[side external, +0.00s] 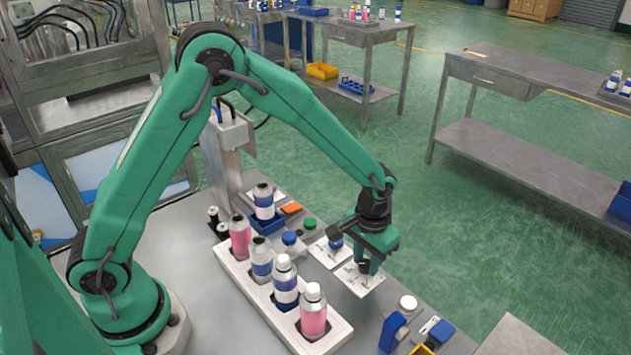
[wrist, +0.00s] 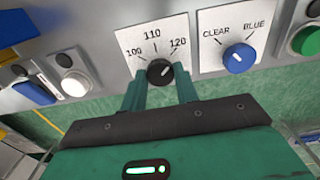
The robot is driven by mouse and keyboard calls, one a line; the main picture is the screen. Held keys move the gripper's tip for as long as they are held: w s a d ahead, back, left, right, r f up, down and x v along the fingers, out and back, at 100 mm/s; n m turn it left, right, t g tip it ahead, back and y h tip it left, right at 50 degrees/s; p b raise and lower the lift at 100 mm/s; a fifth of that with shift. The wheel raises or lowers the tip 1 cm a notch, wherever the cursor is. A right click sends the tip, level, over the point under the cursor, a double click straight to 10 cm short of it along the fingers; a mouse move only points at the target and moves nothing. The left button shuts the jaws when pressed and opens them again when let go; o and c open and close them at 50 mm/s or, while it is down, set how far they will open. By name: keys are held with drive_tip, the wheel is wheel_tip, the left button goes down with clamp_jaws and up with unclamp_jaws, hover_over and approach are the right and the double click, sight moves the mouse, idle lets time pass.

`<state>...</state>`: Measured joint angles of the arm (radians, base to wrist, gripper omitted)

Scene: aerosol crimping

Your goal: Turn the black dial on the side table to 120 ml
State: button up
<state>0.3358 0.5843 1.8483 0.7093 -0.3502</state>
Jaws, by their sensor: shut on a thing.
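The black dial (wrist: 160,72) sits on a white plate (wrist: 130,42) marked 100, 110 and 120. Its pale pointer mark leans up and to the right, towards the 120 side; whether it lines up exactly with the 120 tick is hard to tell. My gripper (wrist: 160,80) is shut on the dial, with one green finger on each side. In the side external view, my gripper (side external: 364,262) points down onto the dial above its white plate (side external: 368,285); the fingers mostly hide the dial there.
A blue dial (wrist: 239,58) marked CLEAR and BLUE is right of the black one, with a green button (wrist: 309,40) beyond. A white button (wrist: 74,84) is to the left. A white rack (side external: 262,292) of bottles stands close to my gripper.

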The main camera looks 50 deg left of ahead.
sight(366, 264)
drive_tip(key=shift+r, duration=0.1)
drive_tip(key=o, duration=1)
drive_tip(key=shift+r, duration=3.9)
